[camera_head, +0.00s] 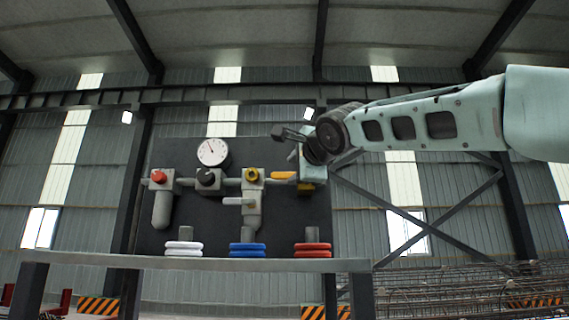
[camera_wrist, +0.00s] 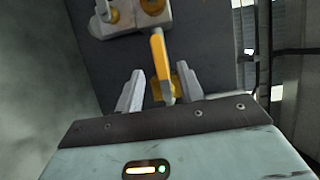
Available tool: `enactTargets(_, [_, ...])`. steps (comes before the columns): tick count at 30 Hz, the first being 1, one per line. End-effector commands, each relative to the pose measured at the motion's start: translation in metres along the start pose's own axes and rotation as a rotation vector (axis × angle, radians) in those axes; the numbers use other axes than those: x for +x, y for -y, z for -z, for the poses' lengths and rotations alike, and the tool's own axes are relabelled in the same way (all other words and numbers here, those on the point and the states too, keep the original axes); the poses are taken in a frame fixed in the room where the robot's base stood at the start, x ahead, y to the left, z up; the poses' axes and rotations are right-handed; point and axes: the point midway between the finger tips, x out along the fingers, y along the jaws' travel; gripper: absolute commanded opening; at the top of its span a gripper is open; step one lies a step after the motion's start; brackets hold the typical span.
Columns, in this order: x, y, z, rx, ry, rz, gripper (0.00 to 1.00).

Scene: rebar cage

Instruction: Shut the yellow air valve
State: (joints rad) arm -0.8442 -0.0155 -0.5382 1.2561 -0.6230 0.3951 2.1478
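The yellow air valve's lever (camera_head: 284,175) lies roughly horizontal at the right of the dark panel in the head view; its right end and the valve body are partly behind my arm. In the wrist view the yellow lever (camera_wrist: 159,60) runs lengthwise, its near part between my fingers with a gap on each side. My gripper (camera_wrist: 158,88) is open and holds nothing. In the head view my gripper (camera_head: 286,144) appears just above the lever; I cannot tell whether it touches it.
The dark panel (camera_head: 290,225) also carries a gauge (camera_head: 212,152), a red knob (camera_head: 158,176), a black knob (camera_head: 206,177) and a yellow knob (camera_head: 252,175). White, blue and red coils (camera_head: 312,250) sit along its foot, behind a grey bench edge (camera_head: 240,265). Rebar (camera_head: 460,290) lies at right.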

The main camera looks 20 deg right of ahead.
Motion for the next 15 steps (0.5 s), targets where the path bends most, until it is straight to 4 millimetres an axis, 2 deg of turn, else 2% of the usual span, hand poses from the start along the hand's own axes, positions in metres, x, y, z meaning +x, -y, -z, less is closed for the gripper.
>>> enactTargets(1, [0.009, 0.006, 0.000, -0.002, -0.002, -0.003, 0.38])
enactTargets(6, [0.033, 0.006, 0.000, -0.002, -0.002, -0.003, 0.38])
enactTargets(15, [0.061, 0.003, 0.001, -0.001, -0.002, -0.001, 0.38])
